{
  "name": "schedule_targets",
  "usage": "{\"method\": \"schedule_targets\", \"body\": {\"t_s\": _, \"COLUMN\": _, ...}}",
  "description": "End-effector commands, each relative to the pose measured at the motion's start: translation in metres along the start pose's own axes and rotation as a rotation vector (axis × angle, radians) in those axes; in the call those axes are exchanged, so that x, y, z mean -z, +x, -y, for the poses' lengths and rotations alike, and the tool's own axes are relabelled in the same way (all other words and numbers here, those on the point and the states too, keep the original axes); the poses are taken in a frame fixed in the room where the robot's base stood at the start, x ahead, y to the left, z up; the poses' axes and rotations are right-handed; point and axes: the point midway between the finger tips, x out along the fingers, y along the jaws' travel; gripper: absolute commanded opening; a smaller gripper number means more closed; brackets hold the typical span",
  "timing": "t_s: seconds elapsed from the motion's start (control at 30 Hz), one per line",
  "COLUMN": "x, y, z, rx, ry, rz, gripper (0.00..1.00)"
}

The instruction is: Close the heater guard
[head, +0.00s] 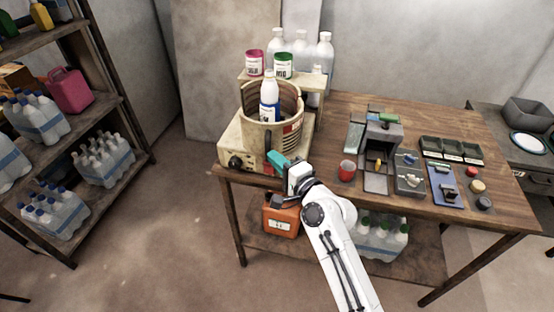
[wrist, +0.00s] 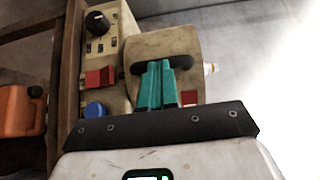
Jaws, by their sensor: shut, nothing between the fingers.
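The heater (head: 240,150) is a worn beige box at the table's left front corner, with a dark knob on its front. A round beige wall, apparently the heater guard (head: 258,131), stands on it around a white bottle with a blue label (head: 269,100). In the wrist view the heater (wrist: 112,50) shows a black knob, a red switch and a blue button. Beside them is a beige panel with a dark slot (wrist: 190,45). My gripper (head: 271,156) has teal fingers, shut and empty, at the guard's front right. In the wrist view the fingertips (wrist: 158,68) overlap the slot; contact is unclear.
A small shelf with a pink can (head: 254,63), a green can (head: 283,65) and bottles stands behind the guard. Trays and tools fill the table's right. An orange jug (head: 281,217) sits below.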

Motion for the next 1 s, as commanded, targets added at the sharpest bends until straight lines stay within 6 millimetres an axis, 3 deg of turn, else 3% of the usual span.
{"method": "schedule_targets", "body": {"t_s": 0.27, "x": -0.012, "y": 0.017, "z": 0.001, "rx": 0.000, "ry": 0.000, "rz": 0.004, "gripper": 0.00}}
{"method": "schedule_targets", "body": {"t_s": 0.63, "x": -0.034, "y": 0.074, "z": -0.001, "rx": 0.001, "ry": 0.000, "rz": 0.004, "gripper": 0.00}}
{"method": "schedule_targets", "body": {"t_s": 1.0, "x": -0.038, "y": 0.127, "z": -0.002, "rx": 0.001, "ry": -0.001, "rz": 0.002, "gripper": 0.00}}
